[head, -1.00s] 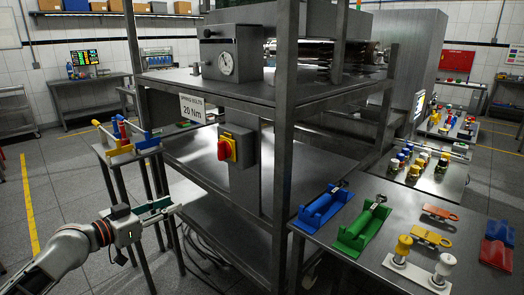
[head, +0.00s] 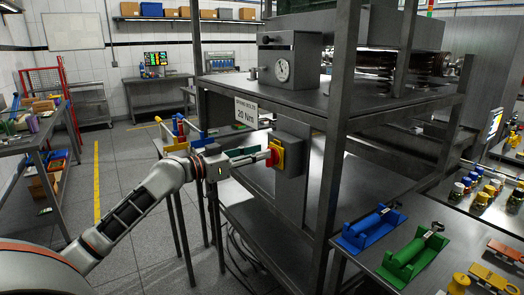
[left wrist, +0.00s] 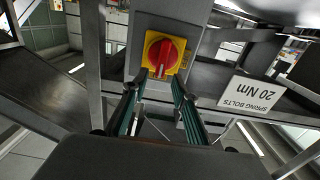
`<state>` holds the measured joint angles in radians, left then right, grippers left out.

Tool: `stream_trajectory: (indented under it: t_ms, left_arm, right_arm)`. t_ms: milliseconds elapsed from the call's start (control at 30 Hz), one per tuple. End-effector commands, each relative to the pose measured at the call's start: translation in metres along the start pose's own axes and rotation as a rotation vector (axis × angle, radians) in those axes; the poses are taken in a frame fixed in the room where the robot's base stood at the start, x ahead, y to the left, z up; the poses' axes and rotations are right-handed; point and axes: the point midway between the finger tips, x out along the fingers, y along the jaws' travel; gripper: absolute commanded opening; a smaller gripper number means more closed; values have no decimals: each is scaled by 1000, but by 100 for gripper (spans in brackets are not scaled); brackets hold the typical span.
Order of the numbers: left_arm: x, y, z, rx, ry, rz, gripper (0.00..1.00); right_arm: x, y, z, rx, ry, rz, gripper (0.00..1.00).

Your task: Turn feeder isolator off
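The feeder isolator is a grey box (head: 291,157) on the bench frame, with a yellow plate and a red rotary knob (head: 273,155). In the left wrist view the red knob (left wrist: 163,57) faces me, its grip bar roughly upright in the picture. My left gripper (head: 264,156) reaches the knob from the left. In the left wrist view its two fingers (left wrist: 159,77) are apart, with their tips at either side of the knob's lower part. I cannot tell whether they touch it. My right gripper is not in view.
A "Spring bolts 20 Nm" sign (head: 246,113) hangs by the isolator, close to my left arm. The metal bench posts (head: 337,130) stand to the right. A small stand with coloured tools (head: 180,135) is behind my arm. Blue (head: 370,228) and green (head: 413,256) fixtures lie on the right table.

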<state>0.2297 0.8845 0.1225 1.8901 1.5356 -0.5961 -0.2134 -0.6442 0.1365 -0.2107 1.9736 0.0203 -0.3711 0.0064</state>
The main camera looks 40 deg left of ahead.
Motion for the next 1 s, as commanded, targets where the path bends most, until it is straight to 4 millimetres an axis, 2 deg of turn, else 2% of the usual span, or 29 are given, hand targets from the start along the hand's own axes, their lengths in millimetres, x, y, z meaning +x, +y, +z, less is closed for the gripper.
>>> stream_trajectory:
  t_ms: [200,533,567,600,667,1000]
  left_arm:
    - [16,0,-1,0,1,0,28]
    - [18,1,1,1,-1,1,28]
    - [18,1,1,1,-1,1,25]
    - [18,1,1,1,-1,1,15]
    - [18,1,0,0,-1,1,0]
    - [18,0,0,-14,-1,1,0]
  right_arm:
    - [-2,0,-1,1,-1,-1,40]
    - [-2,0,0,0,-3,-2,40]
    - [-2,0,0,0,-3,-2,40]
    - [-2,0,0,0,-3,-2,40]
    - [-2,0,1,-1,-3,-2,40]
    - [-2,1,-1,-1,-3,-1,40]
